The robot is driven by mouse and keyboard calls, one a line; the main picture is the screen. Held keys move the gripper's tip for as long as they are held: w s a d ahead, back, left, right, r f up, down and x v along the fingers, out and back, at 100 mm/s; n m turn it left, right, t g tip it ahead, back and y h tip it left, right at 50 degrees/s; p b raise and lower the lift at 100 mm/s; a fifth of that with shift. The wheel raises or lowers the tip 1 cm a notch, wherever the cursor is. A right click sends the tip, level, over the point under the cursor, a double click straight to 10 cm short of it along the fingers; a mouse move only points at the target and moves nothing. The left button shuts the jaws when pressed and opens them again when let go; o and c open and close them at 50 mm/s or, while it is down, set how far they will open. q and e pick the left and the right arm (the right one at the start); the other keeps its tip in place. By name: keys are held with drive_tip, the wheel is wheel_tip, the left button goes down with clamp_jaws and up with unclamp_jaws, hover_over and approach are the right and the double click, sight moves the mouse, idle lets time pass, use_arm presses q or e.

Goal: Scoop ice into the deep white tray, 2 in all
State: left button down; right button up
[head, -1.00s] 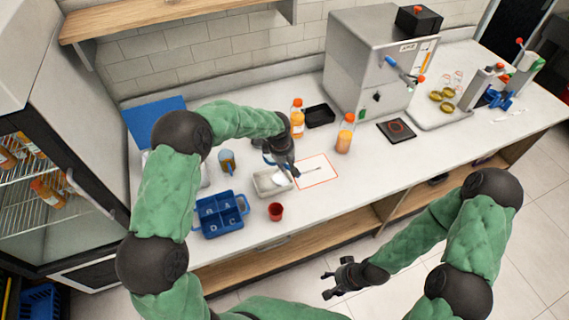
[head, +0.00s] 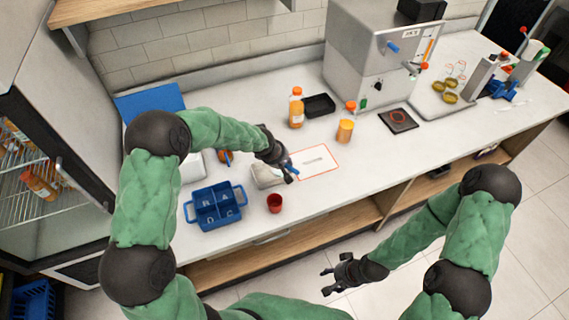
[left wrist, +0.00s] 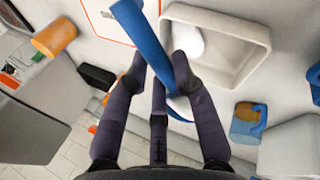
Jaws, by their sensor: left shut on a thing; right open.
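My left gripper (head: 286,169) is shut on a long blue handle (left wrist: 148,38), probably a scoop's, at the right edge of the deep white tray (head: 262,183). In the left wrist view the handle stands between my fingers (left wrist: 160,82), beside the tray (left wrist: 229,76). A smooth white lump (left wrist: 188,40) shows at the tray's near side; I cannot tell whether it is ice or the scoop's bowl. My arm and gripper hide part of the tray in the head view. My right gripper (head: 327,282) is open and empty, in front of the counter.
A blue divided caddy (head: 214,207) and a red cup (head: 274,203) stand close to the tray. A red-outlined mat (head: 322,171) lies to its right. Orange bottles (head: 296,108), a black tray (head: 319,104) and a blue-handled mug (left wrist: 246,122) are nearby.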

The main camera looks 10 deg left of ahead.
use_arm(q)
drive_tip(key=shift+s+a+f+t+h+b, duration=0.1)
drive_tip(key=shift+f+t+h+b, duration=0.2)
drive_tip(key=shift+t+b, duration=0.45)
drive_tip(key=shift+s+a+f+t+h+b, duration=0.1)
drive_tip(key=shift+t+h+b, duration=0.35)
drive_tip(key=shift+b, duration=0.55)
drive_tip(key=shift+s+a+f+t+h+b, duration=0.2)
drive_tip(key=shift+t+h+b, duration=0.8)
drive_tip(key=shift+b, duration=2.25)
drive_tip(key=shift+s+d+f+t+h+b, duration=0.1)
drive_tip(key=shift+s+f+t+h+b, duration=0.15)
drive_tip(key=shift+t+b, duration=2.25)
drive_tip(key=shift+s+a+f+t+h+b, duration=0.2)
drive_tip(key=shift+t+h+b, duration=0.45)
drive_tip(key=shift+b, duration=3.3)
drive_tip(key=shift+r, duration=0.15)
drive_tip(key=shift+s, duration=0.15)
